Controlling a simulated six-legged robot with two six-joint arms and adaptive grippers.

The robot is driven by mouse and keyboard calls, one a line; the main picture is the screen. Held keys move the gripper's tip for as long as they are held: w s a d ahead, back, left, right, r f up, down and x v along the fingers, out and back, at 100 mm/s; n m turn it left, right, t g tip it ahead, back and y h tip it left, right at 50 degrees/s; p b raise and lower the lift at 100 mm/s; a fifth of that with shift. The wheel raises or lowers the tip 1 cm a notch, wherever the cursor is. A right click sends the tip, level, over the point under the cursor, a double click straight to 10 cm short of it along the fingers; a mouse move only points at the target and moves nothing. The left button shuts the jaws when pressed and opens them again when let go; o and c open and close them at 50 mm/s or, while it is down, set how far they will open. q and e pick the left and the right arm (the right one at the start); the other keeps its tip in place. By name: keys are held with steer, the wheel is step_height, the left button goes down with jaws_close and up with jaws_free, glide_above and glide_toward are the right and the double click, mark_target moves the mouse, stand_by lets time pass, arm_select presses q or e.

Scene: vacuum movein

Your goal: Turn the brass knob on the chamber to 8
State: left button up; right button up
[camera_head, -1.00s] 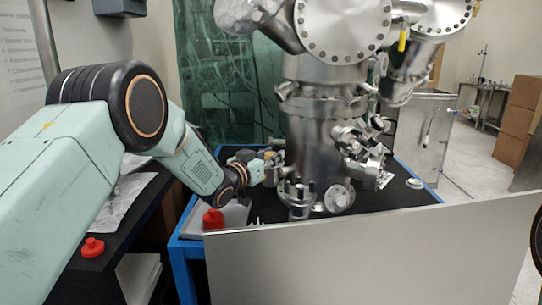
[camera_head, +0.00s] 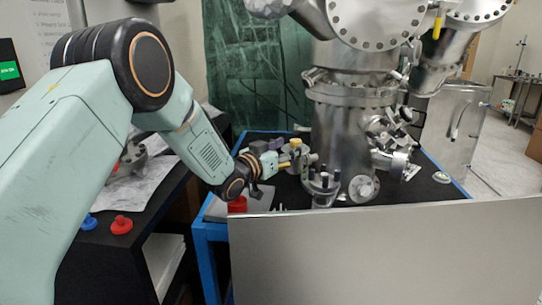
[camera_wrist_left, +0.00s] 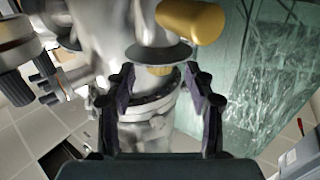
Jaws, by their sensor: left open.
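The steel chamber (camera_head: 343,130) stands on the blue-framed table. The brass knob (camera_wrist_left: 190,20) shows large at the top of the left wrist view, beside a thin grey disc (camera_wrist_left: 158,55) with a small brass piece under it. In the head view a small brass part (camera_head: 295,142) shows at the chamber's left side. My left gripper (camera_wrist_left: 160,88) is open, its dark fingers apart and nothing held between them. In the head view it (camera_head: 274,161) is close to the chamber's left side fittings; contact cannot be told. No numbers on the dial are readable. My right gripper is out of view.
A pale panel (camera_head: 385,255) spans the front of the table. A side bench (camera_head: 85,255) at left holds a red knob (camera_head: 121,225), a blue one (camera_head: 90,222) and crumpled foil. Flanges and valves (camera_head: 395,145) crowd the chamber's right side.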

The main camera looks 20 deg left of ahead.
arm_select(q)
steer(key=v, duration=0.7)
steer(key=shift+s, duration=0.35)
